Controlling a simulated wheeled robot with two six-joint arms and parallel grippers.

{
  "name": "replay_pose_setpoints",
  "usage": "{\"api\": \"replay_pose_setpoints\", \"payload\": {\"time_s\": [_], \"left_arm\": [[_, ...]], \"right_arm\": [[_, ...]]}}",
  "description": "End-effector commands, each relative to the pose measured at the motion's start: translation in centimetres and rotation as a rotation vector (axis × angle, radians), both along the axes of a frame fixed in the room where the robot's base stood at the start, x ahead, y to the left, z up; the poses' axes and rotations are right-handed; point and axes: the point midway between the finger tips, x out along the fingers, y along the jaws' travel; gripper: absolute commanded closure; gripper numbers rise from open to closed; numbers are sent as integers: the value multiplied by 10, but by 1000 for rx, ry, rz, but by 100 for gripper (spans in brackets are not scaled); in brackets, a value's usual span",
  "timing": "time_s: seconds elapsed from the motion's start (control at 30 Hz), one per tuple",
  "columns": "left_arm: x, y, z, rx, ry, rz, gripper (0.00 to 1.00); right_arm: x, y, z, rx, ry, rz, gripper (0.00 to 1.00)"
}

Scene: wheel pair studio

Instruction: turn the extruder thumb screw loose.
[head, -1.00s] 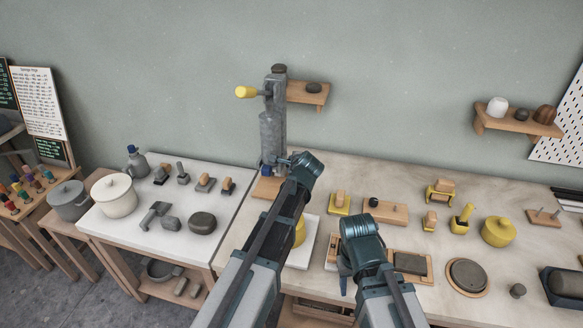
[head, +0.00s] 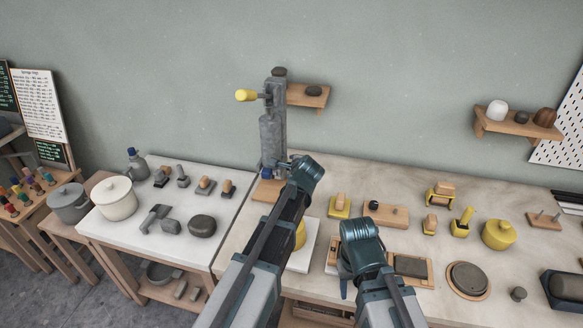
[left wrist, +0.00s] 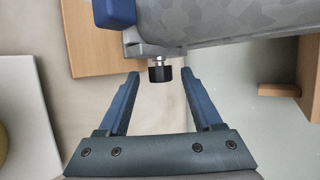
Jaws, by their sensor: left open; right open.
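The extruder (head: 272,135) is a grey upright column with a yellow-handled lever, standing on a wooden base at the back of the bench. In the left wrist view, its grey body (left wrist: 230,25) crosses the top. The thumb screw (left wrist: 160,74) is a small black knob on a short metal stem. My left gripper (left wrist: 160,77) is open, its fingertips on either side of the knob with a gap on each side. In the head view, the thumb screw is too small to make out. My right gripper (head: 344,283) is open over the front of the bench; its far finger is hidden.
A blue part (left wrist: 115,12) sticks out beside the screw. A white board (head: 304,250) lies under my left arm. A wooden tray (head: 410,267) is beside my right gripper. A white table (head: 185,245) with pots and tools stands at left.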

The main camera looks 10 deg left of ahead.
Motion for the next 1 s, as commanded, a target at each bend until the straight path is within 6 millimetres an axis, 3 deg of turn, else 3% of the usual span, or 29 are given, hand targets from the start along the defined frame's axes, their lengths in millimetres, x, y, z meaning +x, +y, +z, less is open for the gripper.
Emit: {"api": "replay_pose_setpoints", "payload": {"time_s": [0.4,0.6,1.0], "left_arm": [[-63,-29,54,0,1,-3,34],[-87,-41,71,-1,0,-2,34],[-99,-48,78,0,1,0,34]], "right_arm": [[0,0,54,0,0,0,50],[0,0,71,0,0,1,50],[0,0,78,0,0,2,50]]}}
